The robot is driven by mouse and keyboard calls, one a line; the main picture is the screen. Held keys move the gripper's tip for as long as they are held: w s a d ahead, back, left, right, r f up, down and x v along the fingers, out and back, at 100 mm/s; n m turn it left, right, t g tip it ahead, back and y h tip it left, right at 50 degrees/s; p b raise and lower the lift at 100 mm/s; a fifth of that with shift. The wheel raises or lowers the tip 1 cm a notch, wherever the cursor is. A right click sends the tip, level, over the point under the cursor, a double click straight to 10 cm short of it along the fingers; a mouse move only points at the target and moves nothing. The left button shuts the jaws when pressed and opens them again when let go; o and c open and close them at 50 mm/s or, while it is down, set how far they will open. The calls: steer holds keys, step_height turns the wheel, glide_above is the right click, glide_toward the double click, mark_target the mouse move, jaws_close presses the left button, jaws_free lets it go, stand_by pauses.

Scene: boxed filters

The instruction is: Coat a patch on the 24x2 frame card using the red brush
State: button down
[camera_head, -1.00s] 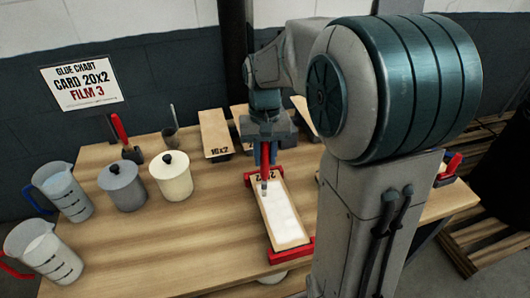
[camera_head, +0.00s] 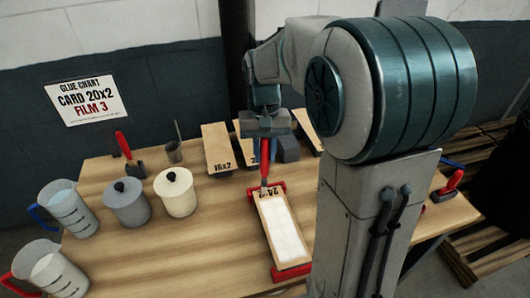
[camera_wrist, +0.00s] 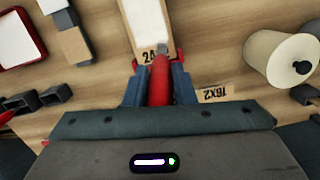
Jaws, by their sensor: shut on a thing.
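The 24x2 frame card (camera_head: 297,267) lies in a red holder (camera_head: 292,273) on the table, with a white area over most of its face. Its number, at the far end, is partly covered by the brush. My gripper (camera_head: 264,163) is shut on the red brush (camera_head: 264,176), which points down at the card's numbered far end. In the wrist view the red handle (camera_wrist: 160,82) sits between the fingers, and the grey tip is beside the number on the card (camera_wrist: 148,42). I cannot tell whether the tip touches the card.
A grey pot (camera_head: 126,205) and a cream pot (camera_head: 176,194), both lidded, stand left of the card, with two measuring jugs (camera_head: 68,208) beyond.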

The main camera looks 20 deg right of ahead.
mark_target(265, 139)
steer(key=shift+s+r+p, duration=0.1)
steer(key=shift+r+p, duration=0.95)
steer(key=shift+r, duration=0.6)
